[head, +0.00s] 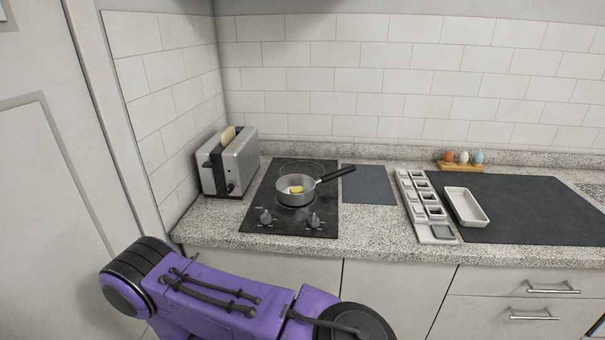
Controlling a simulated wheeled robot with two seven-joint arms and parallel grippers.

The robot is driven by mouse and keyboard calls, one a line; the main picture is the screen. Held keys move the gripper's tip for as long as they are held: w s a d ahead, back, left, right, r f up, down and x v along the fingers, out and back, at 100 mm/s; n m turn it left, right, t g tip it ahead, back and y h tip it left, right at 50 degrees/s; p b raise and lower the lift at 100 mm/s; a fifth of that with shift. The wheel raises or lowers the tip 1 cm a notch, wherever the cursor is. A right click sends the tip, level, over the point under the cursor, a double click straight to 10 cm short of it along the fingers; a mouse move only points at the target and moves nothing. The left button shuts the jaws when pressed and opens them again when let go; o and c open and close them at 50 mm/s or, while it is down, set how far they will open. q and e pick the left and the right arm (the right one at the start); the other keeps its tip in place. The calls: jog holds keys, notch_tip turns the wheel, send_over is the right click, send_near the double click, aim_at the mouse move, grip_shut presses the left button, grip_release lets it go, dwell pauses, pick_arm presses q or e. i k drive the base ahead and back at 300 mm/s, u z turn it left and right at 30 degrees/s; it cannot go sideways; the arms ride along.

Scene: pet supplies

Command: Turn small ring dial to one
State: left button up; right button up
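A black cooktop (254,200) is set on the counter with two dials at its front, a left dial (265,217) and a right dial (314,221). I cannot tell which dial serves the small ring, and the marks around them are too small to read. A grey pan (284,200) with a yellow piece (296,190) in it sits toward the middle of the cooktop, its black handle pointing up to the right. A ring outline (302,163) shows behind the pan. Neither gripper is in view; only a purple arm link of mine shows below the counter.
A toaster (235,168) with bread stands left of the cooktop. To the right lie a dark mat (370,185), a white compartment tray (411,200) and a larger dark mat (540,210) bearing a white dish (466,206). An egg holder (461,167) stands behind. The counter front edge is clear.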

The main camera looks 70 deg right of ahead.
aim_at(266, 218)
jog(key=z, duration=2)
